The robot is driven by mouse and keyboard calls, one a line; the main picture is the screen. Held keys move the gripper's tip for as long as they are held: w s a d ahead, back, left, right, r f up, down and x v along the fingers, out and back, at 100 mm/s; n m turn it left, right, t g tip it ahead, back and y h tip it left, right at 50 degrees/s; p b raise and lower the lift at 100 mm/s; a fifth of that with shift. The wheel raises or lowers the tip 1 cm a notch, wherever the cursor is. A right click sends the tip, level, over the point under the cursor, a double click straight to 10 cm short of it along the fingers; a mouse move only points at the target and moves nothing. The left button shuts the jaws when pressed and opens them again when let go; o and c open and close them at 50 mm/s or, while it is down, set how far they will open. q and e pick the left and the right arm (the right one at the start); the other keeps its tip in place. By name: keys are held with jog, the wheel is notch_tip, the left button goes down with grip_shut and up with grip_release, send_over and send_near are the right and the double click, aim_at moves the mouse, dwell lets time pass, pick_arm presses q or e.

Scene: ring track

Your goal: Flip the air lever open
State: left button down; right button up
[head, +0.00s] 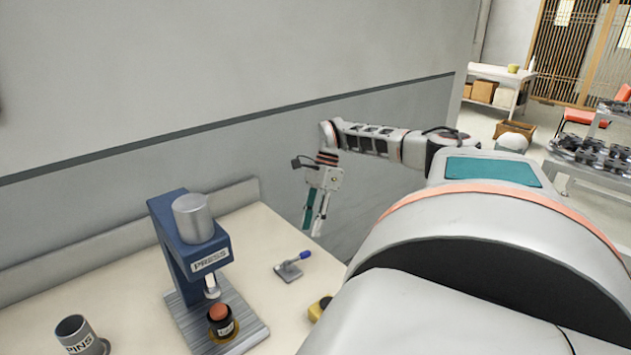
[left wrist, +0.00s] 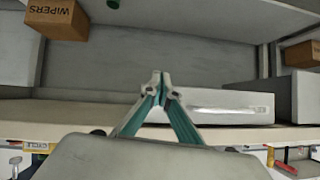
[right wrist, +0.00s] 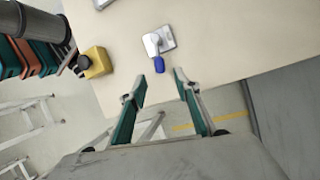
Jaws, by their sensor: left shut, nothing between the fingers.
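The air lever is a small grey metal fitting with a blue-tipped handle (head: 290,266) on the cream table, right of the blue press in the head view. The handle points up and to the right there. In the right wrist view the lever (right wrist: 157,44) lies just beyond the fingertips, its blue tip toward my gripper. My right gripper (head: 315,230) hangs past the table's right edge, open and empty, apart from the lever; its two fingers (right wrist: 158,88) are spread. My left gripper (left wrist: 160,78) is shut and empty, facing a shelf; the head view does not show it.
A grey PINS cup (head: 76,336) is at the lower left. A yellow object (right wrist: 95,62) sits near the table edge. A WIPERS box (left wrist: 57,18) is on the shelf.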

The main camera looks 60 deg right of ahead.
jog(key=shift+v, duration=2.55)
